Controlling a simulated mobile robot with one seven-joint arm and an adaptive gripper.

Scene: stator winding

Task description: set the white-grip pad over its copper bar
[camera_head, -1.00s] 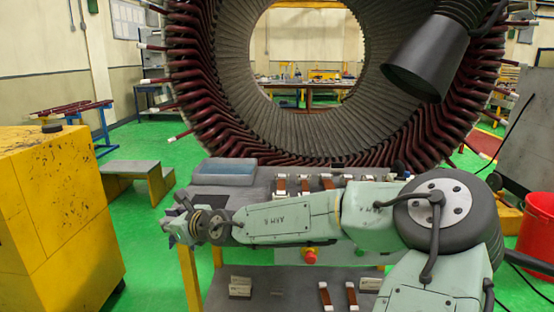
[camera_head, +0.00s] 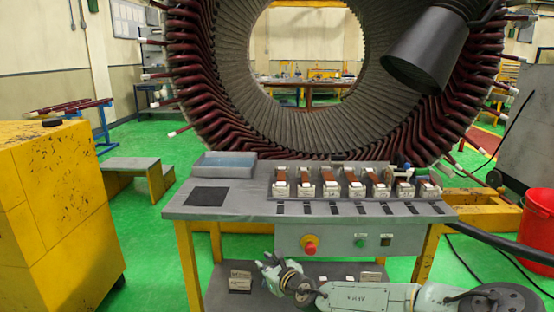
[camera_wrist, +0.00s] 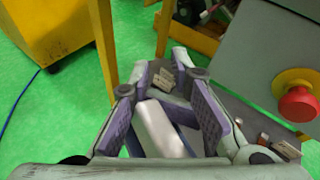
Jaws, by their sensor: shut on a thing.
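My gripper (camera_head: 268,268) is low in front of the bench's lower shelf in the head view. In the wrist view, the purple-lined jaws (camera_wrist: 163,95) are closed around a whitish piece (camera_wrist: 165,132), which looks like the white-grip pad; its far end is partly hidden between the fingers. Copper bars (camera_head: 328,177) stand in a row along the back of the bench top, each with a pale block at its front. Which bar belongs to the white-grip pad I cannot tell. The held piece is below and apart from them.
A pale block (camera_head: 240,282) lies on the lower shelf (camera_head: 222,290); other pieces there are partly behind my arm. The bench (camera_head: 240,207) has a red stop button (camera_head: 310,246) on its front. The large stator (camera_head: 210,100) stands behind. A yellow cabinet (camera_head: 60,220) is at left.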

